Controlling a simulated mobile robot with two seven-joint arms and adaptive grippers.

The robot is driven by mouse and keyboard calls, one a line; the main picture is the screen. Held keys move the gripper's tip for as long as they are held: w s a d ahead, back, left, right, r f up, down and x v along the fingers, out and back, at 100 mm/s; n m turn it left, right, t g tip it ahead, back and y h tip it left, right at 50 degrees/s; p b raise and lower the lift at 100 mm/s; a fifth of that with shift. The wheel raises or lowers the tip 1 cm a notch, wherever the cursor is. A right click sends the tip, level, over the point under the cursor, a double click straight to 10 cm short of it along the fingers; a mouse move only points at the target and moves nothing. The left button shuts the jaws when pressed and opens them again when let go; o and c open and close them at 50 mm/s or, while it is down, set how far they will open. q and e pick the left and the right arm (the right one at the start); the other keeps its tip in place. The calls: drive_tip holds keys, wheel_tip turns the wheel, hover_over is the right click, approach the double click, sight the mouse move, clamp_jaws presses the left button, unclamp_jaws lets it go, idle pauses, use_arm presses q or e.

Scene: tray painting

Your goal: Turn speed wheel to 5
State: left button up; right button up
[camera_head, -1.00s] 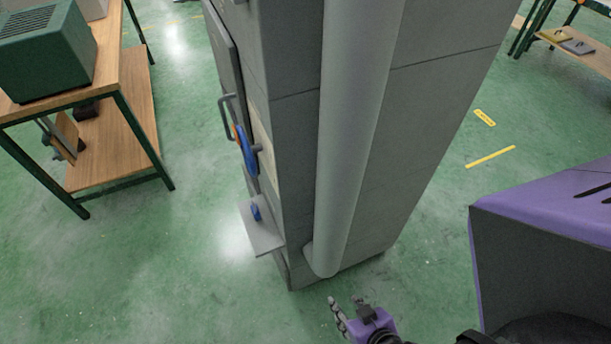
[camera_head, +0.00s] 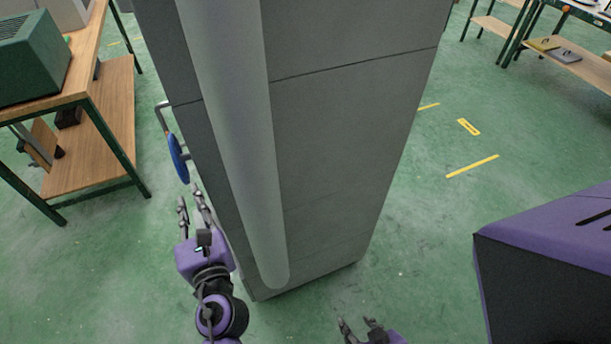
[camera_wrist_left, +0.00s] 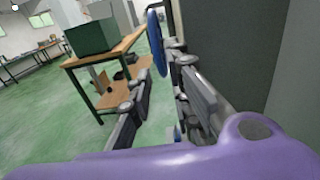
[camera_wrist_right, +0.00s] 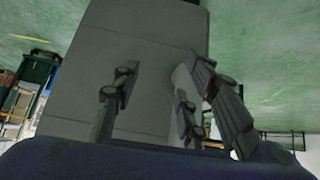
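A blue wheel (camera_head: 178,158) shows nearly edge-on at the left side of a tall grey cabinet (camera_head: 335,150). No speed marking is readable on it. It also shows in the left wrist view (camera_wrist_left: 156,42), beyond the fingertips. My left gripper (camera_head: 191,199) is open and empty beside the cabinet's left edge, just below the wheel in the picture and apart from it. Its parted fingers show in the left wrist view (camera_wrist_left: 163,75). My right gripper (camera_head: 359,323) is low in front of the cabinet, open and empty; its spread fingers face the grey cabinet in the right wrist view (camera_wrist_right: 155,85).
A thick grey pipe (camera_head: 235,130) runs down the cabinet's corner, close to my left gripper. A grey handle (camera_head: 161,113) sticks out above the wheel. A wooden workbench (camera_head: 95,80) with a green box (camera_head: 35,60) stands at left. Green floor between is clear.

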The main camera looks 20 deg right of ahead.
sight(184, 179)
use_arm(q)
drive_tip(key=w, duration=0.7)
drive_tip(key=shift+w+a+p, duration=0.2)
drive_tip(key=shift+a+p, duration=0.1)
drive_tip(key=shift+p, duration=0.1)
drive_tip(key=shift+f, duration=0.1)
clamp_jaws()
